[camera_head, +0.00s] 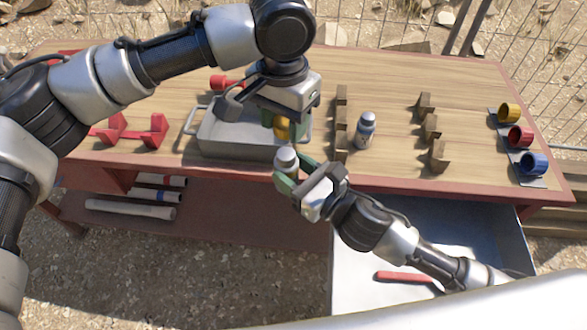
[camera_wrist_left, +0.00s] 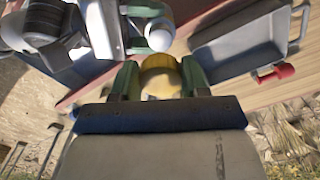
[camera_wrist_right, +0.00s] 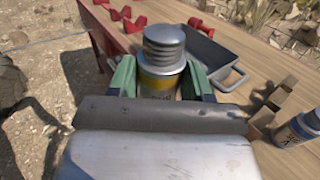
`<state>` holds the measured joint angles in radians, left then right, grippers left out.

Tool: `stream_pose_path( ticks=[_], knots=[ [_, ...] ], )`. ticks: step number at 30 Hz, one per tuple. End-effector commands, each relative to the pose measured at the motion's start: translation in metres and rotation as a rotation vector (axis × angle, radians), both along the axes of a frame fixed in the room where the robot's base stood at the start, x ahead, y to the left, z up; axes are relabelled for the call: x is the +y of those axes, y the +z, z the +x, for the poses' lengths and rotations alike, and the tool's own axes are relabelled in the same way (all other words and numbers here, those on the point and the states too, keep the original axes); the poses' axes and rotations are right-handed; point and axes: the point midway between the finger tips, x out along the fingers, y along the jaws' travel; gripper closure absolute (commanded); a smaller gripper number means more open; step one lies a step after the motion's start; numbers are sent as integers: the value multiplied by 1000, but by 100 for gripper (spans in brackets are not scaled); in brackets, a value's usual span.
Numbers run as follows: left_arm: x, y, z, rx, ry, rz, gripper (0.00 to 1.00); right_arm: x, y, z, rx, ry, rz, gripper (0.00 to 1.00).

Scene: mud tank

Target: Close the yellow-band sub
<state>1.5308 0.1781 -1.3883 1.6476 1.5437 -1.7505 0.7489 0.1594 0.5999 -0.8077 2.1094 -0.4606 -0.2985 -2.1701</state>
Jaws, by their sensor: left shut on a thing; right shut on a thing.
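The yellow-band sub (camera_head: 288,160) is a grey metal cylinder with a ridged top and a yellow band, clearest in the right wrist view (camera_wrist_right: 163,65). My right gripper (camera_head: 287,177) is shut around its body and holds it upright by the table's front edge. My left gripper (camera_head: 285,120) is shut on a yellow cap (camera_head: 282,128), which also shows between the fingers in the left wrist view (camera_wrist_left: 160,77). In the head view the cap is just above and behind the sub's top, apparently apart from it. The left gripper partly hides the cap.
A grey tray (camera_head: 235,146) lies behind the grippers. A second sub (camera_head: 365,130) stands among wooden blocks (camera_head: 430,127). Yellow (camera_head: 509,112), red (camera_head: 520,137) and blue (camera_head: 533,162) rings stand at right. An open drawer (camera_head: 360,275) holds a red tool (camera_head: 404,277). Red stands (camera_head: 130,131) are at left.

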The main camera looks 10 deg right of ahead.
Motion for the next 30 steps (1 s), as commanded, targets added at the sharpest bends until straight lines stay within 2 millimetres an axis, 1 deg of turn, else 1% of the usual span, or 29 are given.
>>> stream_pose_path(
  ticks=[8,11,18,21,30],
  knots=[
    [1,-4,0,0,2,0,77,0,1,0,-2,1,2,99],
    [1,-11,0,1,2,2,77,0,1,0,-2,1,2,99],
    [1,-34,0,0,3,0,77,0,1,0,-2,1,2,99],
    [1,-39,0,0,2,1,77,0,1,0,-2,1,2,99],
    [1,-40,0,0,2,0,77,0,1,0,-2,1,2,99]
  ],
)
